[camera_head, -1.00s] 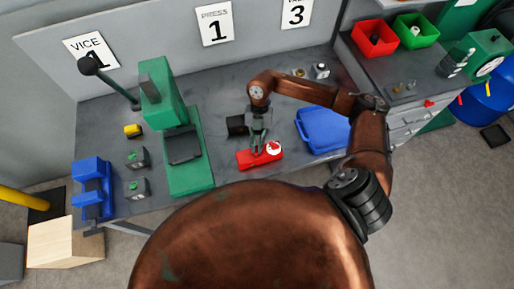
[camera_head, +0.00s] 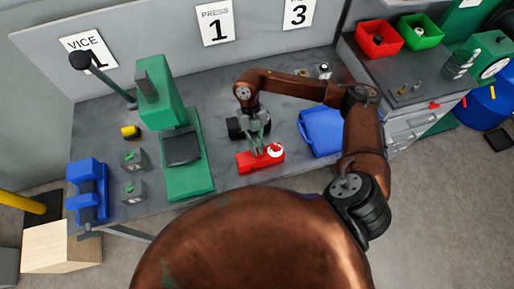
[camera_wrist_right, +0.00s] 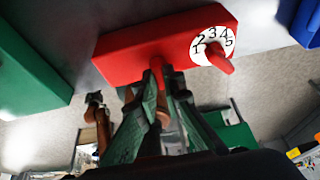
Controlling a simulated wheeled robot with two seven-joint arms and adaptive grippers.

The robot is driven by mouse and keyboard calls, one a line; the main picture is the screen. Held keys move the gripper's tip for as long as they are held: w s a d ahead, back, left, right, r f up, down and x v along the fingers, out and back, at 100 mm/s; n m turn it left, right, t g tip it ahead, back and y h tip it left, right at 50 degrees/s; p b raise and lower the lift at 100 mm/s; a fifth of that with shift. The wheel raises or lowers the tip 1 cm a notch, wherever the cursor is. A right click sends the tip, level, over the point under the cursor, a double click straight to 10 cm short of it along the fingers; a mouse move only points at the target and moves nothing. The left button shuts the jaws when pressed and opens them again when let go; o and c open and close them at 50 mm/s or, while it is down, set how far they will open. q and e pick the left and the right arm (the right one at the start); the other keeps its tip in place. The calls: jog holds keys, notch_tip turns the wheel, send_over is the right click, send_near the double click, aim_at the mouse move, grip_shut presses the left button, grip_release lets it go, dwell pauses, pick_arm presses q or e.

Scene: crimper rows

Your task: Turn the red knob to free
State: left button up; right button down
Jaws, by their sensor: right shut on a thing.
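A red box (camera_head: 247,164) lies on the bench near its front edge. A white dial (camera_wrist_right: 212,45) on it bears several numbers, with a red pointer (camera_wrist_right: 220,62) sticking out at its lower right. A second red part, a short red knob (camera_wrist_right: 156,66), projects from the box's front left of the dial. My right gripper (camera_head: 259,150) is at the box, left of the dial. In the wrist view its fingers (camera_wrist_right: 165,88) are closed around the short red knob, which they partly hide. I see no "free" mark. My left gripper is not in view.
A green press (camera_head: 182,160) stands left of the red box. A dark block (camera_head: 236,127) sits close behind the gripper. A blue tray (camera_head: 322,133) is to the right. Small grey boxes with green tops (camera_head: 133,160) and a blue vice (camera_head: 87,190) are farther left.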

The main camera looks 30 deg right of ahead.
jog(key=c, duration=2)
grip_release()
jog(key=shift+c, duration=0.2)
jog(key=a+v, duration=0.1)
jog(key=v, duration=1.1)
jog(key=shift+d, duration=0.45)
